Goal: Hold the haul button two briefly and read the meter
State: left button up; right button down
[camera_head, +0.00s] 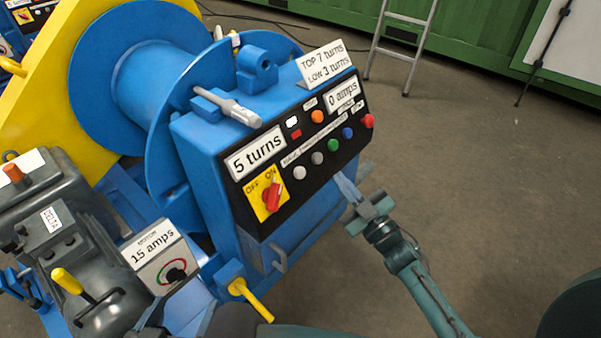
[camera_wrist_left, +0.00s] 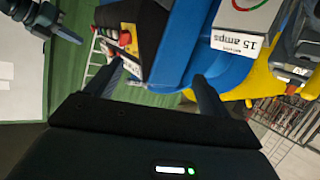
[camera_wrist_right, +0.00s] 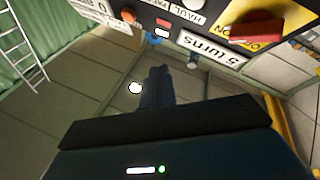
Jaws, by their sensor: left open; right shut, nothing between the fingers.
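The blue console's black panel (camera_head: 315,150) carries a slanting row of buttons: two pale ones (camera_head: 300,172), (camera_head: 317,158), a green (camera_head: 333,145), a blue (camera_head: 347,132) and a red (camera_head: 368,121). HAUL lettering shows by a pale button (camera_wrist_right: 194,4) in the right wrist view; I cannot tell which button is number two. A display (camera_head: 343,94) reads 0 amps; another (camera_head: 258,152) reads 5 turns. My right gripper (camera_head: 347,187) is shut and empty, below and right of the panel, apart from the buttons. My left gripper (camera_wrist_left: 157,88) is open and empty, near the console's lower side.
A red rotary switch (camera_head: 272,195) sits on a yellow OFF/ON plate. A 15 amps box (camera_head: 165,255) with a dial stands lower left. A sign (camera_head: 326,63) reads TOP 7 turns, LOW 3 turns. A yellow lever (camera_head: 252,301) juts out below. Floor (camera_head: 480,190) is clear to the right.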

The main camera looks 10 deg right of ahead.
aim_at(300, 173)
pick_arm(q)
jog(key=shift+f, duration=0.1)
jog(key=f+b, duration=0.1)
jog(key=b, duration=0.1)
jog(key=f+m+b, duration=0.1)
jog(key=b, duration=0.1)
jog(key=f+b, duration=0.1)
jog(key=b, duration=0.1)
jog(key=shift+w+d+f+m+h+b, duration=0.25)
jog(key=shift+d+f+m+h+b, duration=0.05)
jog(key=shift+d+f+b, duration=0.1)
pick_arm(e)
jog(key=w+a+f, duration=0.4)
jog(key=w+a, duration=0.1)
jog(key=w, duration=0.1)
jog(key=shift+w, duration=0.15)
dwell(1.0)
pick_arm(q)
jog(key=shift+f, duration=0.3)
pick_arm(e)
jog(key=shift+w+a+f, duration=0.15)
jog(key=shift+w+a, duration=0.05)
jog(key=shift+w, duration=0.05)
